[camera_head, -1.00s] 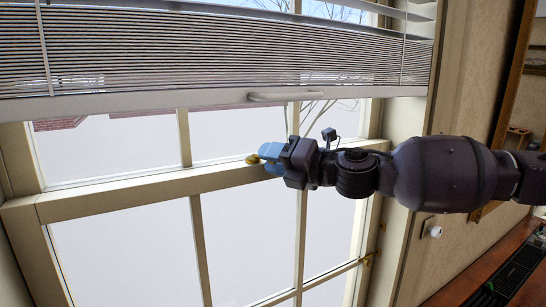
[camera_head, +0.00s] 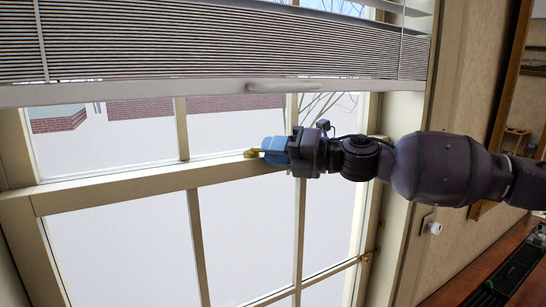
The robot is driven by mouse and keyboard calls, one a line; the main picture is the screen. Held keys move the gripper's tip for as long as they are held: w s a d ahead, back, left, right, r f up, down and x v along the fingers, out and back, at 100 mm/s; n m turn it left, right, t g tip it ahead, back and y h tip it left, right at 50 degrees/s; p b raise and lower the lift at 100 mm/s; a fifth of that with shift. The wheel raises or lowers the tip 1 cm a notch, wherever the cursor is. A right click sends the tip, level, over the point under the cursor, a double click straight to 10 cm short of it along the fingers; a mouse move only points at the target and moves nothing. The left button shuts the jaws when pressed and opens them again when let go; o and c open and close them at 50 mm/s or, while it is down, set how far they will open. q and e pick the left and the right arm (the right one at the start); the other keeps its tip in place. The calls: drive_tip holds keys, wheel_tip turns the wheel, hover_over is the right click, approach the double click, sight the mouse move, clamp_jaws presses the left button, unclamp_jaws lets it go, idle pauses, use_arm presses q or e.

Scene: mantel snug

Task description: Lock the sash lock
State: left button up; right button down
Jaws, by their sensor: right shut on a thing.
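The brass sash lock (camera_head: 251,153) sits on the meeting rail (camera_head: 130,186) of the window, near the middle of the view. Only a small gold part of it shows at the left of my fingertips. My right gripper (camera_head: 272,150), with blue fingers, reaches in from the right and is shut on the sash lock. The fingers hide most of the lock, so I cannot tell the angle of its lever. My left gripper is not in view.
A lowered blind (camera_head: 220,45) with a handle on its bottom rail (camera_head: 283,86) hangs above my right gripper. A white knob (camera_head: 434,228) is on the wall at the right. A wooden surface (camera_head: 470,265) with a dark grille lies at lower right.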

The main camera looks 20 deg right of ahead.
drive_tip(key=shift+d, duration=0.1)
idle(0.3)
drive_tip(key=c, duration=1.3)
unclamp_jaws()
drive_tip(key=shift+o, duration=0.2)
